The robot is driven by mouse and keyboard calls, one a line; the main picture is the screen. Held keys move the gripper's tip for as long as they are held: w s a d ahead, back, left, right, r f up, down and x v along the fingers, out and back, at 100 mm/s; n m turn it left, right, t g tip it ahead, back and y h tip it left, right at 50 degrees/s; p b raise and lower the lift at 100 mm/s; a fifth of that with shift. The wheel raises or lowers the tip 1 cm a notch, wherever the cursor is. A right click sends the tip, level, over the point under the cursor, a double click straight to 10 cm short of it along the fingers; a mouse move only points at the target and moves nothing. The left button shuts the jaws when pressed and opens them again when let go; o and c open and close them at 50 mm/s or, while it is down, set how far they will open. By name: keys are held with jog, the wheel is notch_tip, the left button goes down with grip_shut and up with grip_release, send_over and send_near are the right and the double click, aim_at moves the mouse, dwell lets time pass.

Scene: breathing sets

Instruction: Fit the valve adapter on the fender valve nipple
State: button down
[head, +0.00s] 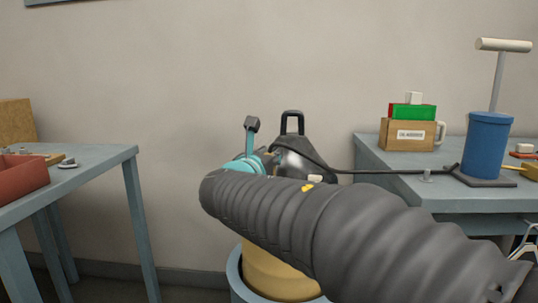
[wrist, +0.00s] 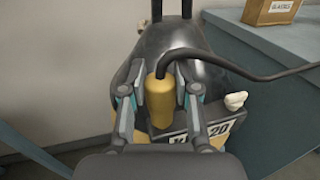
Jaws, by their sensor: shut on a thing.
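The valve adapter (wrist: 159,101), a gold cylinder with a black hose from its top, is held upright between my gripper's (wrist: 160,78) two fingers. My gripper is shut on it, in front of the fender (wrist: 208,76). The fender is dark and rounded with a loop handle; it also shows in the head view (head: 296,158), partly behind my arm. I cannot make out the valve nipple; the adapter and fingers cover that part. I cannot tell whether the adapter touches the fender. A small off-white piece (wrist: 234,101) shows on the fender's right side.
The hose (head: 400,172) runs right to a blue pump (head: 488,143) with a T-handle on the right table (head: 458,193). A cardboard box (head: 408,135) stands there too. A left table (head: 90,172) carries a red tray (head: 22,172). Floor between the tables is partly hidden by my arm.

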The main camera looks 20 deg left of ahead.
jog(key=shift+f+b, duration=0.5)
jog(key=shift+f, duration=0.2)
jog(key=c, duration=0.8)
grip_release()
jog(key=shift+o, duration=0.2)
jog(key=s, duration=1.2)
jog(key=shift+a, duration=0.1)
